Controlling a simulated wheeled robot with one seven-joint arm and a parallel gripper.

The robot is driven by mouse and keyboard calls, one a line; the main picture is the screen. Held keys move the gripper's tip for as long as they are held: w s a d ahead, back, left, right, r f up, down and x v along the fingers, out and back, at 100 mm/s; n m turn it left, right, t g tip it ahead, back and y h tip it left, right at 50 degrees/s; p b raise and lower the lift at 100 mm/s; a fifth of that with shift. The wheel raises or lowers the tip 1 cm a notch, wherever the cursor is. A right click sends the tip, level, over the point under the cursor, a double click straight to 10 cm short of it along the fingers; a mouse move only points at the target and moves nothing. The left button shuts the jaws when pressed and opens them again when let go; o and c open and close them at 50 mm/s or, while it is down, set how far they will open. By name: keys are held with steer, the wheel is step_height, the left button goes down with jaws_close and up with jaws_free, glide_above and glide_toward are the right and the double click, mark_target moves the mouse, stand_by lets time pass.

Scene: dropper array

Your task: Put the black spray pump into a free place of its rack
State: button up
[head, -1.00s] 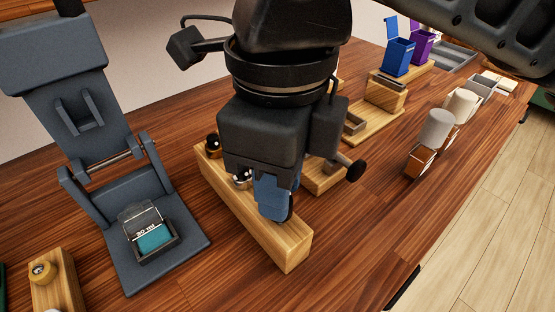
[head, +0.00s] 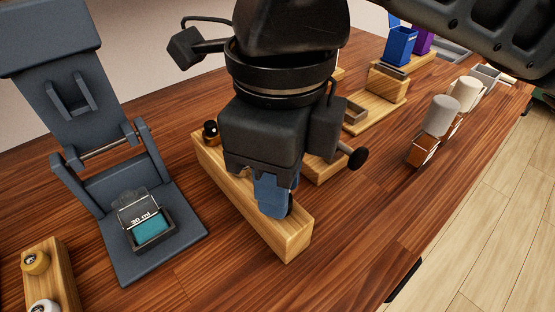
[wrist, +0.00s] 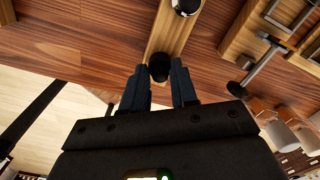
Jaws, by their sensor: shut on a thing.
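The wooden rack (head: 285,238) is a long pale bar on the table. My gripper (head: 272,197) is over its near half, fingers pointing down close to its top. In the wrist view my gripper (wrist: 159,86) is shut on the black spray pump (wrist: 159,68), a dark round shape between the fingertips, over the rack (wrist: 172,38). In the head view the fingers hide the held pump. I cannot tell whether it is seated in a hole. Another pump (head: 210,131) with a dark top stands at the rack's far end. A silver-and-black pump (wrist: 186,6) shows at the wrist view's top edge.
A blue-grey press-like stand (head: 170,235) with a teal bottle (head: 150,228) is to the left. Another wooden rack (head: 62,275) with caps is at lower left. Wooden fixtures (head: 375,110) and white-capped brown bottles (head: 423,150) stand to the right. Table in front is clear.

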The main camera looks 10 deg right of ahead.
steer(key=shift+f, duration=0.25)
steer(key=o, duration=1.1)
steer(key=shift+r, duration=0.15)
